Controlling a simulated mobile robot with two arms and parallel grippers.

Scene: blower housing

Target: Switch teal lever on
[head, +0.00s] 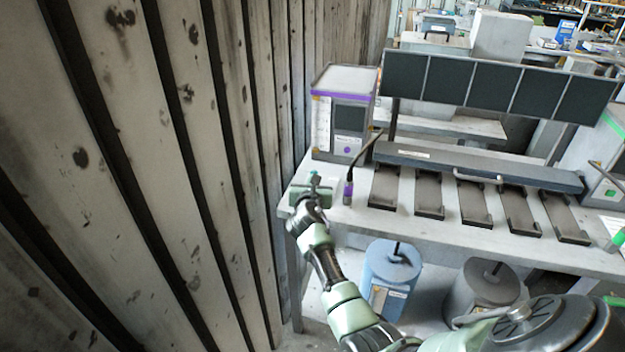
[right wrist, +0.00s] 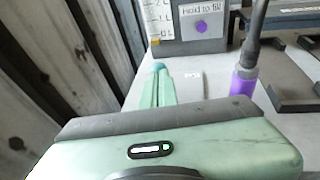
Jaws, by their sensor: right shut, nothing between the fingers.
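In the right wrist view, a small teal piece (right wrist: 158,67), which looks like the end of the teal lever, stands just beyond my fingertips. A grey plate with a small label (right wrist: 190,88) lies beside it. My right gripper (right wrist: 160,86) is shut and empty, its pale green fingers pointing at the teal piece. I cannot tell whether they touch. In the head view my right gripper (head: 314,181) is over the near left corner of the grey table and hides most of the lever. The lever's position cannot be told. My left gripper is not in view.
A purple-trimmed box (head: 343,112) stands behind. Several dark trays (head: 430,193) fill the table to the right. A plank wall (head: 190,150) is close on the left. Blue and grey canisters stand below.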

